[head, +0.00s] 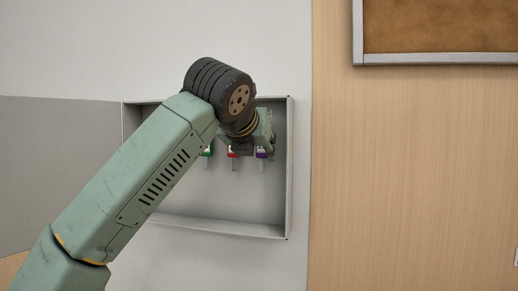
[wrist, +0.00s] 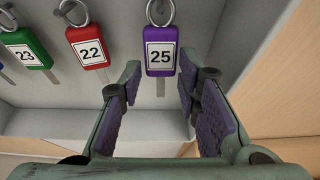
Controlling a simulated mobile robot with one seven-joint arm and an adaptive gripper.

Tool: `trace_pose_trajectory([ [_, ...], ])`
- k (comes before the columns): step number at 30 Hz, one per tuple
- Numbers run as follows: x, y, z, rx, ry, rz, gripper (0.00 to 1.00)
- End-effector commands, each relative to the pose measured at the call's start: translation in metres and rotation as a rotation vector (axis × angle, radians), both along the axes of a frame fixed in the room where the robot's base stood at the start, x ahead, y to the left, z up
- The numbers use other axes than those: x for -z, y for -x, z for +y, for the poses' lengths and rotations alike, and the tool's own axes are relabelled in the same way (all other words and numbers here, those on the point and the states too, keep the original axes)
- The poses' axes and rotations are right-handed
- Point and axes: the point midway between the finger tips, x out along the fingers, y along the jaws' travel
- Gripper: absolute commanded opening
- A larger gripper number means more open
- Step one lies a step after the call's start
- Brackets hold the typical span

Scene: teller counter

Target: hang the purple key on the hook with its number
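The purple key (wrist: 160,50) bears the number 25 and hangs by its ring (wrist: 160,12) at the top of the wrist view. In the head view its purple tag (head: 262,154) shows at the right end of the row inside the wall cabinet (head: 210,225). My gripper (wrist: 160,85) is open, its fingers spread to the left and right just below and around the tag's lower end. I see no finger closed on the tag. The hook above the ring is cut off by the wrist view's top edge, and my arm hides much of the cabinet in the head view.
A red key 22 (wrist: 88,46) and a green key 23 (wrist: 28,48) hang to the left, with a blue tag partly in view at the far left edge. The cabinet's right wall (head: 289,170) is close beside my gripper. A cork board (head: 440,25) hangs at upper right.

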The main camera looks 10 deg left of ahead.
Motion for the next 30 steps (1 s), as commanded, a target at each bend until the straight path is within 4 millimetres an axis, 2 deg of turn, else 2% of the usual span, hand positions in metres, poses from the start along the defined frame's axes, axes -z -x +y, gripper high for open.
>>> trace_pose_trajectory([
  [7, 0.0, 0.0, 0.0, 0.0, 0.0, 0.0, 0.49],
  [18, -0.002, 0.004, 0.001, -0.001, 0.0, -0.001, 0.49],
  [23, -0.012, 0.025, 0.001, -0.002, -0.002, -0.002, 0.49],
  [30, -0.033, 0.073, 0.0, -0.002, -0.002, -0.002, 0.49],
])
